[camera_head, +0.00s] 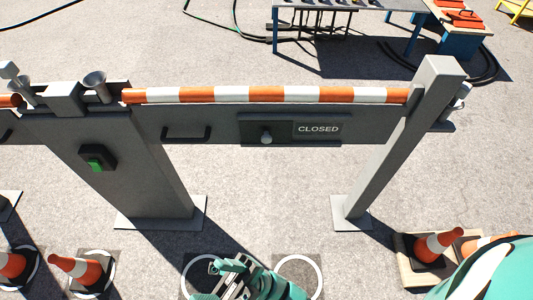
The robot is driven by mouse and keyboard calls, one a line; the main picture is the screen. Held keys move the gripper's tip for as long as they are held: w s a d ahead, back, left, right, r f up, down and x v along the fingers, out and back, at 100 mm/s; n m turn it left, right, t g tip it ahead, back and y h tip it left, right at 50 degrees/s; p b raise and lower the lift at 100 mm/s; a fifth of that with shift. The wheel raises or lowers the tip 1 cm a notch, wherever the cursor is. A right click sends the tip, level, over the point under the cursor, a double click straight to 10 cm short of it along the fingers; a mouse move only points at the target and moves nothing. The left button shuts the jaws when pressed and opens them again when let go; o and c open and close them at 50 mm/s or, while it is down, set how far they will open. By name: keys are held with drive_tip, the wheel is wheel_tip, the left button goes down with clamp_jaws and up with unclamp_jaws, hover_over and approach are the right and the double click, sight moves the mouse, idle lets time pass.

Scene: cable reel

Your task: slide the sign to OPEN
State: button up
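The sign (290,130) is a dark sliding plate on the grey gate panel below the striped barrier bar. It reads CLOSED on its right part (318,129). A round grey knob (266,138) sticks out left of the word. My gripper (238,266), teal and grey, is at the bottom of the picture, well below the sign and apart from it. The picture does not show clearly whether its fingers are open or shut. No held thing shows.
The orange-and-white bar (265,95) spans between a wide grey post (125,170) with a green switch (96,160) and a slimmer right post (405,150). A dark handle (186,133) sits left of the sign.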

drive_tip(key=s+a+f+m+t+h+b, duration=0.2)
drive_tip(key=s+a+f+m+t+h, duration=0.2)
drive_tip(key=a+f, duration=0.45)
drive_tip(key=w+a+f+m+t+h+b, duration=0.1)
drive_tip(key=a+m+t+h, duration=0.15)
drive_tip(key=a+t, duration=0.25)
drive_tip(key=m+t+h, duration=1.7)
drive_tip(key=m+h, duration=0.7)
drive_tip(key=m, duration=0.1)
approach(266, 141)
drive_tip(key=w+p, duration=0.4)
drive_tip(key=w, duration=0.3)
drive_tip(key=shift+w+d, duration=0.1)
drive_tip(key=shift+w, duration=0.25)
drive_tip(key=shift+w+f, duration=0.1)
drive_tip(key=shift+w, duration=0.2)
